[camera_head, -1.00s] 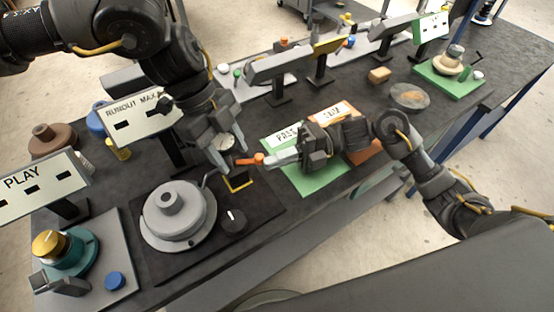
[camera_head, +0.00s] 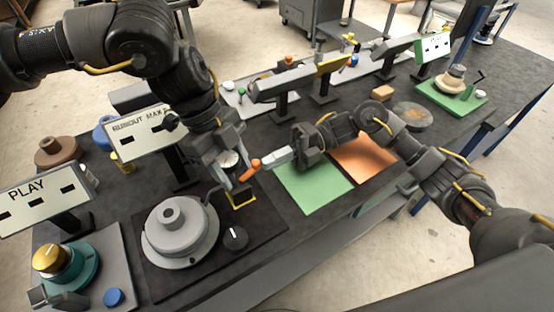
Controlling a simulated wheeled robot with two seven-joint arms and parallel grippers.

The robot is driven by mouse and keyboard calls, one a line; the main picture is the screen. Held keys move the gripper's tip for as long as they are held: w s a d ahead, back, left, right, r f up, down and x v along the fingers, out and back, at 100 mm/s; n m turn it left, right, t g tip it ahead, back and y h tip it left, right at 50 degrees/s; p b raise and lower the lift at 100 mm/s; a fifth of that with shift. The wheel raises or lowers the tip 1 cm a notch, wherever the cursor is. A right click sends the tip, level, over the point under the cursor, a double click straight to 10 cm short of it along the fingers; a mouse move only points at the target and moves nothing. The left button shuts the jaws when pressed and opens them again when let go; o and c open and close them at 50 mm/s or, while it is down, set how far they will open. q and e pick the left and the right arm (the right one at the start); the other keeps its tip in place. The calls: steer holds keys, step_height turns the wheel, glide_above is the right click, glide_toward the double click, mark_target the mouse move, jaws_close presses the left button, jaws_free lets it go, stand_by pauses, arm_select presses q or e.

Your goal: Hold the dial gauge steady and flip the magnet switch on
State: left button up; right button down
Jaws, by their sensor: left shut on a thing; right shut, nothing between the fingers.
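The dial gauge (camera_head: 229,158), with a round white face, stands at the rear right of the grey round fixture (camera_head: 180,228). My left gripper (camera_head: 230,166) reaches down over it and is shut on it, its fingers partly hiding the gauge. An orange lever (camera_head: 248,171), apparently the magnet switch, slants down to the left beside the gauge, above a yellow-edged block (camera_head: 241,198). My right gripper (camera_head: 266,160) is shut and empty, its light fingertips at the lever's upper right end. I cannot tell whether they touch it.
A black knob (camera_head: 235,237) sits right of the fixture. A PLAY sign (camera_head: 40,200) and a RUNOUT MAX sign (camera_head: 140,133) stand to the left. Green (camera_head: 312,190) and orange (camera_head: 368,155) pads lie under and beside my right arm. A teal dial unit (camera_head: 68,265) is at front left.

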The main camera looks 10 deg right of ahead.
steer(key=shift+d, duration=0.15)
steer(key=shift+s+d, duration=0.2)
steer(key=shift+d, duration=0.1)
steer(key=d, duration=0.3)
steer(key=shift+s+d+r, duration=0.15)
steer(key=shift+d+r, duration=0.05)
steer(key=shift+d, duration=0.15)
steer(key=w+d, duration=0.4)
steer(key=w, duration=0.1)
steer(key=shift+w, duration=0.15)
steer(key=shift+w+d, duration=0.7)
arm_select(q)
steer(key=o, duration=1.3)
